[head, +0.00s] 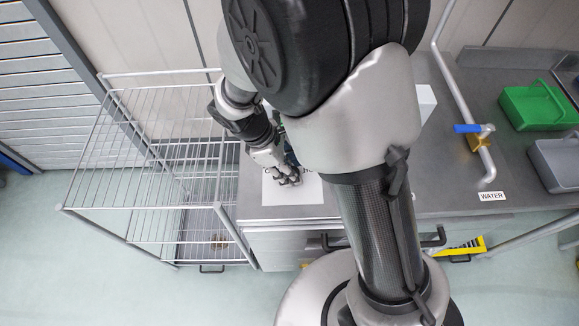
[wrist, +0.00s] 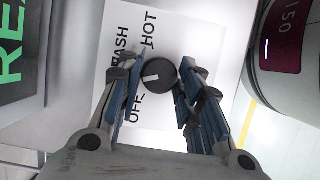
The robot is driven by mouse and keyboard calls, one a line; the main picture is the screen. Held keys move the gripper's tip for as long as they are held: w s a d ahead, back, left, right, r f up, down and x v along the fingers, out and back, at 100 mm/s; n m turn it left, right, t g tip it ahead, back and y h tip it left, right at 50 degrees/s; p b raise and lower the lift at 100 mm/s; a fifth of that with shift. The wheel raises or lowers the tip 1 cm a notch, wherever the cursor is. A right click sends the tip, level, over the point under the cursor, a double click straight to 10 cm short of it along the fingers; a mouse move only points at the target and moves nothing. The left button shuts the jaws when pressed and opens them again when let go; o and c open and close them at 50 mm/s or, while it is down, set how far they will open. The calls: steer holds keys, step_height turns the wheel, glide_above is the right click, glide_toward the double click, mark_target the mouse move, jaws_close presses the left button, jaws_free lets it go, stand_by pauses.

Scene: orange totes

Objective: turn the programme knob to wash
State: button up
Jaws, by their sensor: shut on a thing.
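The programme knob (wrist: 158,77) is a dark round knob with a white pointer mark, on a white panel (wrist: 174,22). The mark points left in the wrist view. The panel carries the words HOT above the knob, OFF at lower left and a partly hidden word ending in ASH at upper left. My gripper (wrist: 157,82) is shut on the knob, with a finger on each side of it. The left finger covers part of the lettering. In the head view my gripper (head: 287,178) is low over the white panel on the steel counter, and the knob is hidden there.
A wire rack (head: 150,165) stands close left of the counter (head: 262,208). A pipe with a blue-handled tap (head: 468,128), a green tote (head: 530,106) and a grey tote (head: 556,162) are at right. In the wrist view, a dark display (wrist: 22,50) and a rounded machine (wrist: 290,40) flank the panel.

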steer(key=shift+r, duration=0.1)
steer(key=m+g+p, duration=0.1)
steer(key=m+p, duration=0.1)
steer(key=m, duration=0.2)
steer(key=shift+w+g+p, duration=0.1)
steer(key=shift+g+p, duration=0.2)
steer(key=shift+p, duration=0.1)
steer(key=shift+w+d+m+g+y+p, duration=0.1)
steer(key=shift+m+g+y+p, duration=0.35)
steer(key=shift+m, duration=0.65)
steer(key=shift+m+g+y+p, duration=0.2)
steer(key=shift+m+p, duration=0.4)
steer(key=shift+m, duration=0.5)
steer(key=o, duration=1)
